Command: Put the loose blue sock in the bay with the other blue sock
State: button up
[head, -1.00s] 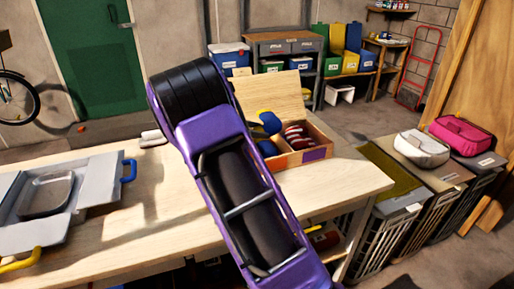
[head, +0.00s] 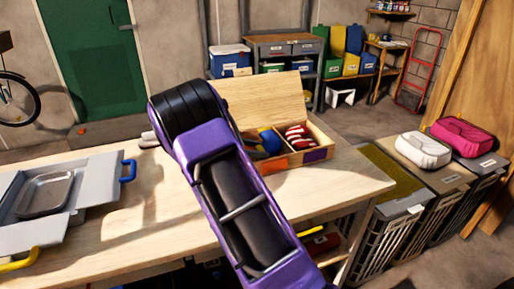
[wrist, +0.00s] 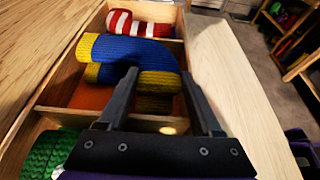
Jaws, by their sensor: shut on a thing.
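A wooden box (head: 318,155) with dividers stands on the bench. My gripper (wrist: 160,76) is shut on a blue sock (wrist: 140,52) with yellow ends, bent over in the orange-floored middle bay. Its blue part also shows in the head view (head: 270,141), at the box's left side. A darker yellow knitted patch (wrist: 152,103) lies below it; I cannot tell for sure whether it belongs to the other blue sock. A red-and-white striped sock (wrist: 138,22) lies in the far bay, and a green knitted one (wrist: 50,155) in the near bay. My arm hides the gripper in the head view.
The box's raised lid (head: 262,100) stands behind it. A grey case (head: 98,180) with a metal tray is on the bench's left. Bins topped with a white bag (head: 423,150) and a pink bag (head: 461,137) stand to the right. The bench (head: 150,220) between is clear.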

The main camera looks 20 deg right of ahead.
jog(key=shift+f, duration=0.2)
jog(key=o, duration=1.4)
jog(key=shift+c, duration=0.2)
jog(key=shift+r, duration=0.2)
jog(key=v, duration=0.4)
jog(key=p+v, duration=0.1)
jog(key=v, duration=0.7)
jog(key=shift+r+p, duration=0.3)
jog(key=shift+r, duration=0.15)
